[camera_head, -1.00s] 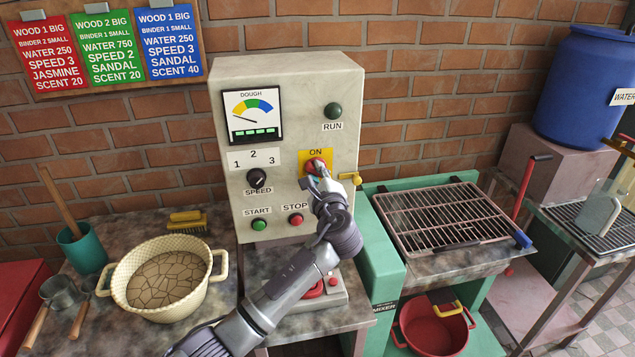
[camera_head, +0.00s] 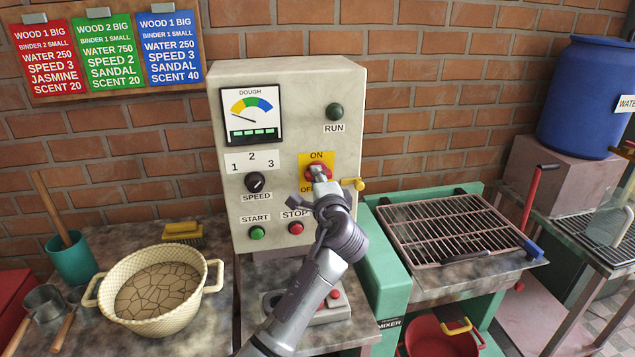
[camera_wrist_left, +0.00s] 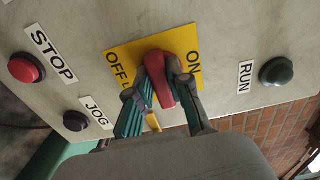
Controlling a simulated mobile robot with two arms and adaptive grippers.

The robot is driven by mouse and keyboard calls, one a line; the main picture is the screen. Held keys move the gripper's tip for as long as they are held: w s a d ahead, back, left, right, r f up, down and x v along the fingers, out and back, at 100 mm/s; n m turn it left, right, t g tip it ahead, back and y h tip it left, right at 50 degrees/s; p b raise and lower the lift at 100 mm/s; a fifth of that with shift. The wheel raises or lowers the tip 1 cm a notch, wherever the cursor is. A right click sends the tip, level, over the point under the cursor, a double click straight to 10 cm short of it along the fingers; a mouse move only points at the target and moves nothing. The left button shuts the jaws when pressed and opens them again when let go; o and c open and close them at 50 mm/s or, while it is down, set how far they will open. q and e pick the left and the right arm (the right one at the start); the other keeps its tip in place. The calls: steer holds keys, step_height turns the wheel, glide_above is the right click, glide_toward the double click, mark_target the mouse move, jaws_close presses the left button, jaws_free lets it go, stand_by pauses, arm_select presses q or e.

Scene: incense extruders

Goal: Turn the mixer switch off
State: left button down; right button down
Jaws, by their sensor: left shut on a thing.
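The mixer switch is a red rotary handle (camera_head: 316,168) on a yellow plate (camera_head: 327,159) marked ON at the top and OFF at the bottom. It sits on the pale control box (camera_head: 288,85). My left gripper (camera_head: 320,179) is at the switch, in front of its lower part. In the left wrist view its fingers (camera_wrist_left: 160,98) are closed on both sides of the red handle (camera_wrist_left: 160,80), between the OFF and ON labels. I cannot tell the handle's exact angle. The RUN lamp (camera_head: 335,111) is dark green. My right gripper is not in view.
A yellow lever (camera_head: 353,184) sticks out beside the switch. The speed knob (camera_head: 255,182), the green START button (camera_head: 257,233) and the red STOP button (camera_head: 296,228) are nearby. A cream pot (camera_head: 180,323) stands at left; a wire rack (camera_head: 445,229) lies at right.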

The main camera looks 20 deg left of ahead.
arm_select(q)
steer(key=shift+f, duration=0.1)
stand_by(0.3)
steer(key=c, duration=1.1)
jaws_free()
steer(key=shift+s, duration=0.1)
steer(key=v, duration=1.2)
